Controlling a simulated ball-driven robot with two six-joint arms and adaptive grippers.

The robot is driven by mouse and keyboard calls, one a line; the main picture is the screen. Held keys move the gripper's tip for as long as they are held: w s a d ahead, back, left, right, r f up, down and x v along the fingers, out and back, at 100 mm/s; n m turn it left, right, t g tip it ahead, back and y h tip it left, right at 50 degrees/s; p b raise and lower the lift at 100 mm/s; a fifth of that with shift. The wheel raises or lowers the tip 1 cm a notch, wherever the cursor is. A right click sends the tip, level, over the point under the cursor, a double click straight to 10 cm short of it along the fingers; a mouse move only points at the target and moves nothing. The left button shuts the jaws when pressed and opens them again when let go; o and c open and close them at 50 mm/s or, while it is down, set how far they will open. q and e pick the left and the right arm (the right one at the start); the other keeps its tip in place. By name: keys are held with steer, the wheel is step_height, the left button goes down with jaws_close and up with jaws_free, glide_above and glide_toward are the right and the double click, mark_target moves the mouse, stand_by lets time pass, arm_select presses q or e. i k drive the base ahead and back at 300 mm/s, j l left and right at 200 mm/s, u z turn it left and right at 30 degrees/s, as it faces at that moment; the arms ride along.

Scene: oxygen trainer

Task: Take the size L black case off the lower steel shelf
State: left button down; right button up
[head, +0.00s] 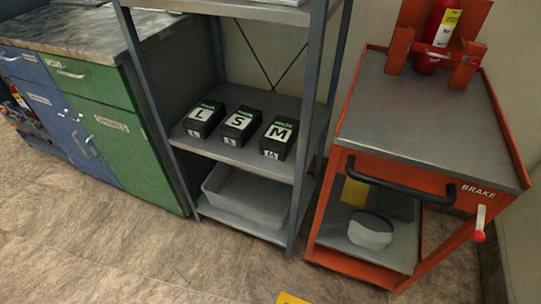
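The size L black case (204,118) stands on the lower steel shelf (228,152), at the left end of a row of three. It has a dark body, a green top band and a white label with a large L. The size S case (240,125) stands just right of it, and the size M case (278,137) is at the right. Nothing covers the L case from this side. Neither of my grippers shows in the head view.
A grey bin (247,197) sits on the bottom level of the rack. An orange cart (430,125) with a black handle and a fire extinguisher (436,35) stands on the right. Green and blue cabinets (110,130) stand on the left. The floor in front (150,250) is mostly clear.

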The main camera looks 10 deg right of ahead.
mark_target(204, 119)
steer(key=i+j+z, duration=0.2)
steer(key=j+z, duration=0.15)
steer(key=j, duration=0.55)
steer(key=i+j+z, duration=0.1)
steer(key=j+z, duration=0.2)
steer(key=j, duration=0.6)
steer(key=j+z, duration=0.35)
steer(key=j, duration=0.55)
